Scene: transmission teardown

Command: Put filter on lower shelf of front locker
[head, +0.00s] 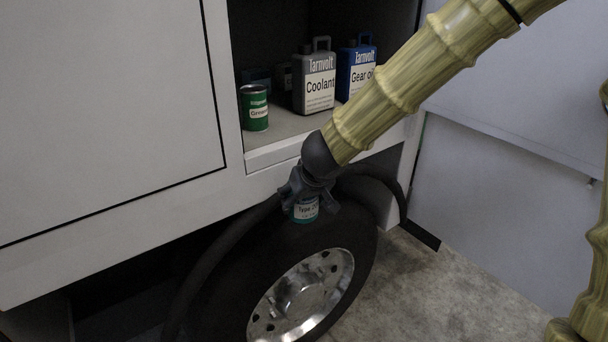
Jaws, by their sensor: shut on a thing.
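My gripper (308,194) is shut on the filter (305,210), a small teal cylinder with a white label whose word starts with "Type". The fingers hide its upper part and sides. It hangs roughly upright in front of the wheel and shows below the locker's front lip in the picture. The open front locker (325,16) is above and behind it. Its lower shelf (285,128) carries a green can (254,108), a grey Coolant jug (314,84) and a blue Gear oil jug (355,66). My arm covers the shelf's right part.
The shelf has bare room in front of the jugs, right of the green can. Its raised front lip (275,154) is an edge. Dim items (258,76) stand at the back. The tyre (225,275) and wheel arch lie below; a closed white panel (100,110) is at left.

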